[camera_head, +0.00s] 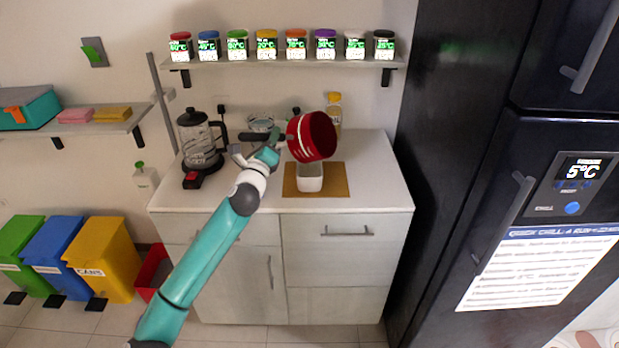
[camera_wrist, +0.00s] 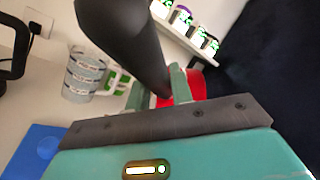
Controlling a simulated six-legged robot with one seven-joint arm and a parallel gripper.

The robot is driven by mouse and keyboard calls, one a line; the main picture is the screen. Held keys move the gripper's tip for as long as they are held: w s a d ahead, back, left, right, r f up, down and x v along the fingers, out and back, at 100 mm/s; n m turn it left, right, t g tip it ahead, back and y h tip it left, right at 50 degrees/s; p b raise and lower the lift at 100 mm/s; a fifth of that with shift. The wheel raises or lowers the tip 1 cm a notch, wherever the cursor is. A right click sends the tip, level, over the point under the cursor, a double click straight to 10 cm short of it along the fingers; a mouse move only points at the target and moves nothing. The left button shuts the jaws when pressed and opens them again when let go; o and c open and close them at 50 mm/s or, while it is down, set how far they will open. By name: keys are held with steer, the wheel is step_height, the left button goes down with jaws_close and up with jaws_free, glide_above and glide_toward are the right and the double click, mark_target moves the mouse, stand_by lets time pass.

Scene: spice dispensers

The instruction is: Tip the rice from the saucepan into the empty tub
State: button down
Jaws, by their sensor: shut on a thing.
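My gripper (camera_head: 268,152) is shut on the dark handle (camera_wrist: 130,45) of the red saucepan (camera_head: 319,135). It holds the saucepan above the counter, tilted steeply on its side with the open mouth facing right and toward the head camera. A white tub (camera_head: 310,184) stands upright on a brown mat (camera_head: 338,183), just below the saucepan. The tub's inside is mostly hidden, and I cannot make out rice in either. In the wrist view my fingers (camera_wrist: 160,88) close around the handle, with a bit of the red saucepan (camera_wrist: 198,86) behind them.
A yellow-capped bottle (camera_head: 334,112) is behind the saucepan. A shelf (camera_head: 285,62) of several spice jars hangs above. A dark fridge (camera_head: 455,140) rises on the right. The counter's front right (camera_head: 378,190) is clear.

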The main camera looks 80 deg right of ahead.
steer(key=shift+w, duration=0.2)
steer(key=s+a+m+g+y+b, duration=0.15)
steer(key=s+m+g, duration=0.25)
steer(key=s+m, duration=0.55)
steer(key=s+a+m+g+y+b, duration=0.1)
steer(key=s+a+m+g, duration=0.3)
steer(key=s+m, duration=0.6)
steer(key=s+a+f+m+g+y+b, duration=0.2)
steer(key=s+f+m+y+b, duration=0.1)
steer(key=s+f+m, duration=0.75)
steer(key=shift+w+d+r+m, duration=0.1)
steer(key=shift+w+r+m, duration=0.1)
steer(key=shift+w+r, duration=0.35)
steer(key=shift+w+r+m, duration=0.2)
steer(key=shift+r, duration=0.5)
